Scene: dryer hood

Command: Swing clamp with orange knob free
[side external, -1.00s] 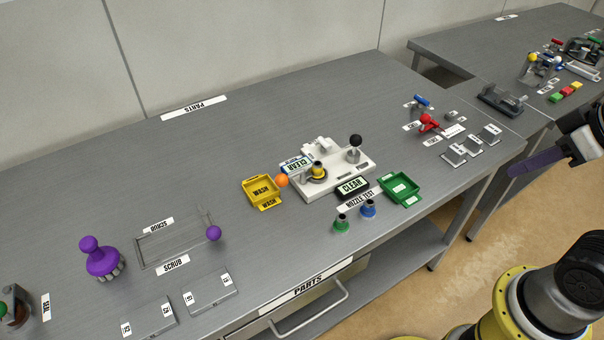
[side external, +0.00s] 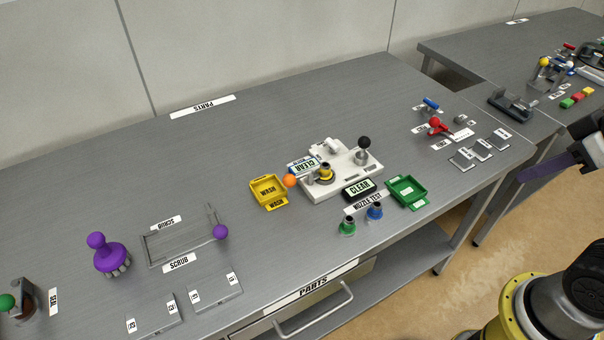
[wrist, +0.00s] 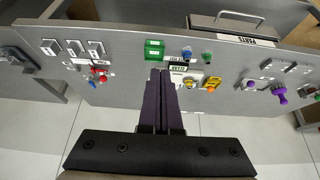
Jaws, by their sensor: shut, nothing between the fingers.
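The orange knob (side external: 290,180) sits at the left end of the clamp on the white fixture (side external: 347,184), beside the yellow WASH tray. A CLEAR label plate (side external: 303,166) and a yellow-topped part (side external: 326,171) are close to it, and the clamp arm itself is too small to make out. My gripper (side external: 522,176) is at the right edge of the side view, well away from the fixture. In the wrist view its dark purple fingers (wrist: 160,72) are together with nothing between them. They partly cover the fixture area.
A yellow tray (side external: 268,190) and a green tray (side external: 406,192) flank the fixture. A black-knobbed lever (side external: 365,143) stands on its right side. Green (side external: 348,226) and blue (side external: 375,211) nozzles stand in front. The bench (side external: 220,140) behind is clear.

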